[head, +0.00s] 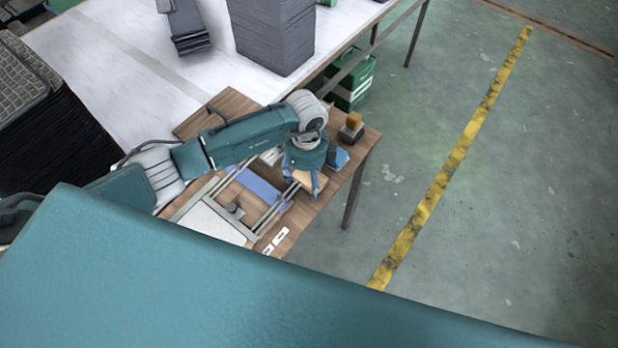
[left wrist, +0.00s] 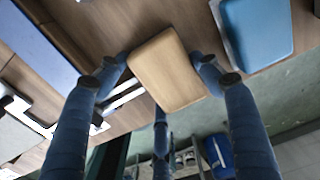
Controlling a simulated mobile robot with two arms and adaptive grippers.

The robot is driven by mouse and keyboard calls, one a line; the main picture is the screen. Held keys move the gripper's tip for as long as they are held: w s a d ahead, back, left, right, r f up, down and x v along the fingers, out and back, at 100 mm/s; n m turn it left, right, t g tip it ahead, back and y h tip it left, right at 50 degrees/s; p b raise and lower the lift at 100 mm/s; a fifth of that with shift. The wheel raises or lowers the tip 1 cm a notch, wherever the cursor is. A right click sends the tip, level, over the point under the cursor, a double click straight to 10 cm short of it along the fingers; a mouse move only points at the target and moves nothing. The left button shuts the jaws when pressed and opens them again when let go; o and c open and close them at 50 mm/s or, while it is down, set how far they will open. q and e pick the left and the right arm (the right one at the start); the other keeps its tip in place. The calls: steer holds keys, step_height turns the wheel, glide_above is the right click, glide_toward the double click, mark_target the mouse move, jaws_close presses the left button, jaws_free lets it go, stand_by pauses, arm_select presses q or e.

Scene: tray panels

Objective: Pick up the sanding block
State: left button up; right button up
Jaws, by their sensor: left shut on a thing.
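The sanding block is a tan, wood-coloured block with rounded corners (left wrist: 168,70). In the head view its tan edge (head: 309,182) shows just below my left gripper (head: 304,187), near the table's right edge. In the left wrist view, the blue fingers of my left gripper (left wrist: 175,70) are shut on the block, one dark fingertip pad at each side. The arm hides much of the block in the head view. I cannot tell whether it touches the tabletop. My right gripper is not in view.
A blue tray-like piece (left wrist: 258,28) lies close beside the block. A brush-like thing with an orange top (head: 351,125) stands at the wooden table's far right corner. Rails and a blue panel (head: 262,187) lie left of the gripper. Open green floor (head: 480,200) is to the right.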

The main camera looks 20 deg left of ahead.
mark_target(307, 179)
arm_select(q)
steer(key=shift+r, duration=0.1)
steer(key=shift+r, duration=0.3)
step_height(307, 179, up, 19)
steer(key=b, duration=0.4)
steer(key=shift+r, duration=0.15)
steer(key=o, duration=0.7)
steer(key=c, duration=0.5)
